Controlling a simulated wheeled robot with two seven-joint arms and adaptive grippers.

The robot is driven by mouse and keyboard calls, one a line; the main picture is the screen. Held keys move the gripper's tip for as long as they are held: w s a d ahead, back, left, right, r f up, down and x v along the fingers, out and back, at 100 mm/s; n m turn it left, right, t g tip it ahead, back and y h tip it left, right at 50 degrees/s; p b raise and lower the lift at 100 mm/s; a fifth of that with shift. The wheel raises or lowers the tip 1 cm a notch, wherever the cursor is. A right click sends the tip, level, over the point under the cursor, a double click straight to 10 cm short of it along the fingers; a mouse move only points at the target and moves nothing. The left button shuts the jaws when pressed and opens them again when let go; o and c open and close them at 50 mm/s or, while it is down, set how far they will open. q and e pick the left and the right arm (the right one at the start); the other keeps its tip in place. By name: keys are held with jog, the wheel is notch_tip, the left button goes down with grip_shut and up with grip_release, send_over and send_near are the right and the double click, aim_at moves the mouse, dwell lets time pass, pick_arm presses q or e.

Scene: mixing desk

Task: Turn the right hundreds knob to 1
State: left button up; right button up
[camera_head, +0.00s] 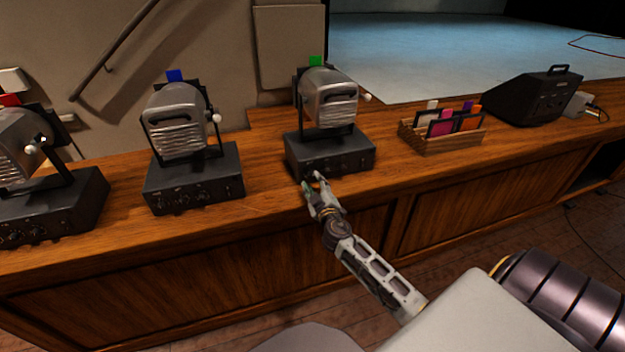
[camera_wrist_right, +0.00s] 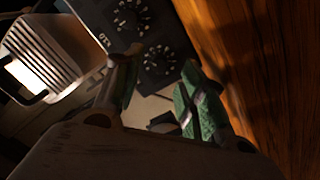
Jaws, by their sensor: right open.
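The right lamp unit has a black control box (camera_head: 330,152) with knobs along its front, a grey lamp head (camera_head: 329,98) and a green tab (camera_head: 316,61). My right gripper (camera_head: 313,181) is open, in front of the left part of that box. In the right wrist view my right gripper (camera_wrist_right: 160,88) has its green-padded fingers apart with nothing between them. Two dials with white markings, an upper dial (camera_wrist_right: 131,17) and a lower dial (camera_wrist_right: 157,60), show on the dark panel beyond the fingertips. I cannot read their settings or tell which is hundreds. My left gripper is not in view.
A blue-tabbed lamp unit (camera_head: 192,178) and a red-tabbed one (camera_head: 45,208) stand to the left on the wooden desk (camera_head: 262,185). A wooden card holder (camera_head: 440,142) and a black wedge-shaped device (camera_head: 530,98) are to the right. Bare desk lies between the units.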

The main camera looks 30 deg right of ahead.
aim_at(312, 177)
jog(key=shift+x, duration=1.5)
grip_shut()
